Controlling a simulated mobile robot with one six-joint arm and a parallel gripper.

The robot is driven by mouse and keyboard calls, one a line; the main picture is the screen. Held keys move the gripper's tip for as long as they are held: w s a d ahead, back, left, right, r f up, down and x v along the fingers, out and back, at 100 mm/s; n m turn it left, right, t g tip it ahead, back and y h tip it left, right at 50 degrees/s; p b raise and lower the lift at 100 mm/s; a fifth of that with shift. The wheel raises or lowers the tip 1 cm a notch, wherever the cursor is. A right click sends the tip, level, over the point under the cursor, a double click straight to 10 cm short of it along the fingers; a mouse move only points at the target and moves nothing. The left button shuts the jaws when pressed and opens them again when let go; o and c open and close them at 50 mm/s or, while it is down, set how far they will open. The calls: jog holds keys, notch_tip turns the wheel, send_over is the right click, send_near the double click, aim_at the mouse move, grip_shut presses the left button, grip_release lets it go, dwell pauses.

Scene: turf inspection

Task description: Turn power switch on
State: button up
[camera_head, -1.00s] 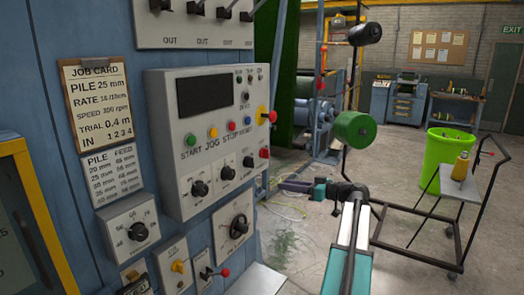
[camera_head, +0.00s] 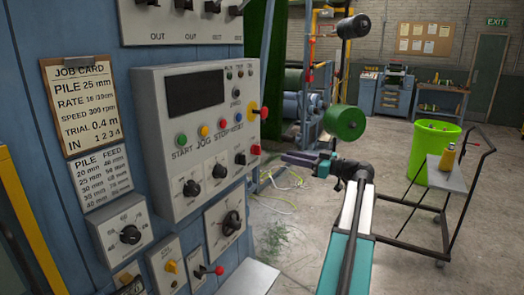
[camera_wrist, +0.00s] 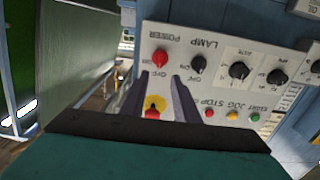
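A red button on a yellow base (camera_wrist: 152,104) shows between my fingers in the wrist view. A black lamp knob (camera_wrist: 198,63) sits beside the power knob. A green roll (camera_head: 344,122) and a trolley (camera_head: 447,173) stand to the right. Cables lie on the floor.

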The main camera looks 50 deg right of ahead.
aim_at(258, 150)
jog(key=p+x, duration=0.4)
jog(key=x, duration=0.8)
jog(key=shift+w+p, duration=0.2)
jog(key=shift+p, duration=0.1)
grip_shut()
